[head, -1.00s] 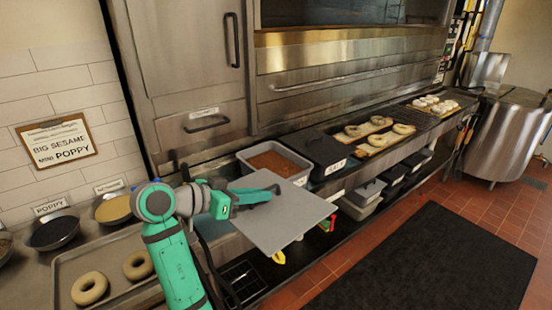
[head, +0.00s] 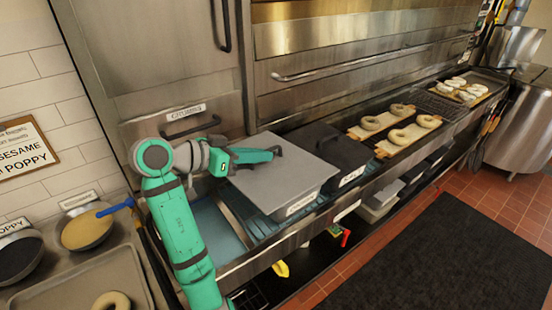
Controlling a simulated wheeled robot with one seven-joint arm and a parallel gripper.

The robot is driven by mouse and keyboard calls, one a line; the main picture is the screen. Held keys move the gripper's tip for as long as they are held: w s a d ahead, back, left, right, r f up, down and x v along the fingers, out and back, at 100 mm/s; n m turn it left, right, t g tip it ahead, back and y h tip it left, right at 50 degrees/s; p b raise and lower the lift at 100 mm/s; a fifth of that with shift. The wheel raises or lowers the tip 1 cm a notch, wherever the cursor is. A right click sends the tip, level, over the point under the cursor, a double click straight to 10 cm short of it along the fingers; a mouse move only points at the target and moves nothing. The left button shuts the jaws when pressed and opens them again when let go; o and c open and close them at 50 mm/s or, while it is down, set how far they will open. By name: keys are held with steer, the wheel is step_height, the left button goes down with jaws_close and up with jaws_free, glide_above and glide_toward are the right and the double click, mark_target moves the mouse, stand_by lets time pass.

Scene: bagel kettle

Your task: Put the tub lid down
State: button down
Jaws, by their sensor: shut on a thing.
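The flat grey tub lid (head: 280,182) lies level over the grey tub (head: 301,206) on the steel counter in the head view. It hides the brown contents of the tub. The lid looks down at the tub's rim, but I cannot tell whether it is fully seated. My gripper (head: 274,152) is shut on the lid near its far edge. The fingertips are small and partly hidden by the gripper's own body.
A black-lidded tub (head: 336,150) stands close on the right. Boards with bagels (head: 408,135) lie farther right along the counter. A bowl of yellow topping (head: 86,231) and a baking tray (head: 75,292) are at left. A black mat (head: 440,258) covers the floor.

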steer(key=shift+d, duration=0.35)
steer(key=shift+s+d+m+t+y, duration=0.2)
steer(key=shift+d+m+t+y, duration=0.15)
steer(key=shift+d, duration=0.35)
steer(key=shift+w+d+f, duration=0.1)
steer(key=shift+w+f, duration=0.05)
steer(key=shift+w, duration=0.2)
steer(key=w+f, duration=0.1)
steer(key=w, duration=0.1)
steer(key=w+f, duration=0.1)
steer(key=w, duration=0.2)
steer(key=w+f, duration=0.1)
steer(key=w, duration=0.2)
steer(key=shift+w+d+f, duration=0.15)
steer(key=shift+w+f, duration=0.05)
steer(key=shift+f, duration=0.15)
steer(key=shift+w+a+f, duration=0.1)
steer(key=shift+w+f, duration=0.7)
steer(key=shift+f, duration=0.7)
steer(key=shift+w+a+f, duration=0.15)
steer(key=shift+w+f, duration=0.6)
steer(key=shift+f, duration=0.7)
steer(key=shift+w+a+f, duration=0.1)
steer(key=shift+w+f, duration=0.7)
steer(key=shift+f, duration=0.7)
steer(key=shift+f, duration=0.1)
